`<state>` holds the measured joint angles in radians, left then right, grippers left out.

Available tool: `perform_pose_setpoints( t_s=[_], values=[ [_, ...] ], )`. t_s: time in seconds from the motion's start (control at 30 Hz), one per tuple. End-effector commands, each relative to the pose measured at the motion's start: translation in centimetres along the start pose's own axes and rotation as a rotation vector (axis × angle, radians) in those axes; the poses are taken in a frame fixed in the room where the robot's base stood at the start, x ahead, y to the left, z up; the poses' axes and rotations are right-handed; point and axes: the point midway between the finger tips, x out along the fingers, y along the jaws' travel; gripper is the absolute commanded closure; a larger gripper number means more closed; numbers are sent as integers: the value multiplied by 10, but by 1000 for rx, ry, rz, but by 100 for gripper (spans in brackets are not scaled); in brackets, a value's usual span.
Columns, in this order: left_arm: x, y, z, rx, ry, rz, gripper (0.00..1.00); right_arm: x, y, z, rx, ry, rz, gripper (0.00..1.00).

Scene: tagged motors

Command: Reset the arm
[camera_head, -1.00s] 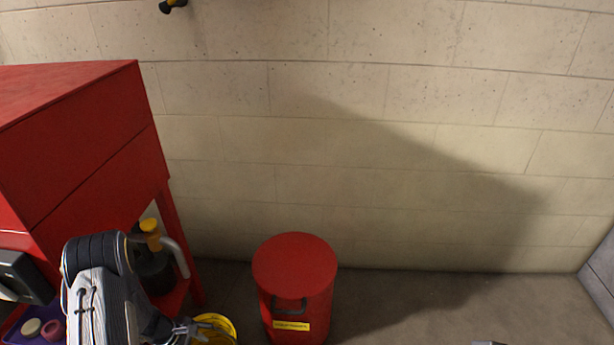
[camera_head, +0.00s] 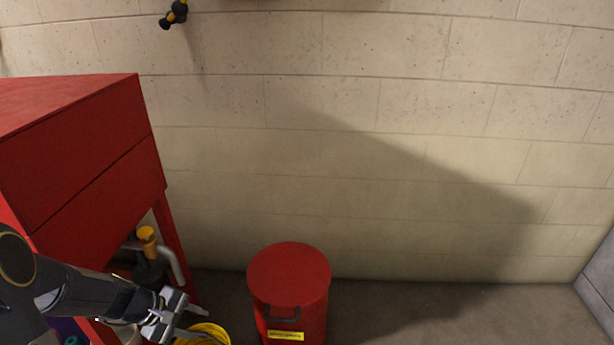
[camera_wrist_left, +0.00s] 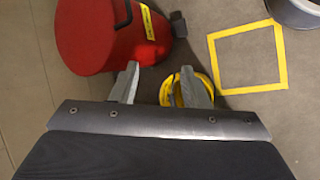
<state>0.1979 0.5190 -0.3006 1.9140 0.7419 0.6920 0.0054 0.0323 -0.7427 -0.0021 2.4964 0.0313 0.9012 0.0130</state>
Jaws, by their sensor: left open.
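My left gripper (camera_head: 189,322) is at the lower left of the head view, with its arm coming in from the left edge. It is in front of the red cabinet's leg and above a yellow round object (camera_head: 205,334). In the left wrist view my left gripper (camera_wrist_left: 161,84) has its two grey fingers apart with nothing between them. The yellow object (camera_wrist_left: 172,92) lies below, partly hidden behind the right finger. My right gripper is not in view.
A red cabinet (camera_head: 90,160) stands at the left. A red lidded bin (camera_head: 289,280) stands on the floor to the gripper's right. A yellow square outline (camera_wrist_left: 283,57) marks the floor near a grey bucket (camera_wrist_left: 295,10). Floor right of the bin is clear.

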Motion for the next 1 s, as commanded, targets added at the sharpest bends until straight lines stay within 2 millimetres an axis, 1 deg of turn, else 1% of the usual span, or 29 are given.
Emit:
perform_pose_setpoints(
  t_s=[0.03,0.07,0.1,0.17,0.2,0.3,0.4,0.5,0.6,0.73,0.9,0.93,1.0],
  values=[
    [-25,11,20,70,0,27,58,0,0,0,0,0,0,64],
    [-38,15,32,115,-1,36,58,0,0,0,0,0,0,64],
    [-54,19,49,176,0,47,58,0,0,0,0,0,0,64],
    [-77,20,74,270,3,58,58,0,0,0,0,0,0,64],
    [-90,19,91,334,10,62,58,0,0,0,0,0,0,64],
    [-120,10,130,491,37,65,58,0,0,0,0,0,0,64],
    [-141,-6,160,634,77,53,58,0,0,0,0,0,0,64],
    [-154,-22,181,744,119,34,58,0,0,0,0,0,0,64],
    [-161,-36,194,829,161,14,58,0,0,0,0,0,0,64],
    [-167,-53,206,918,215,-12,58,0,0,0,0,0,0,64],
    [-171,-74,216,1015,289,-52,58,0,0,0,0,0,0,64],
    [-182,-68,220,1015,287,-54,58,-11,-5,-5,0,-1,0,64],
    [-196,-58,225,1010,282,-54,58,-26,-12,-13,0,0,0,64]
  ],
)
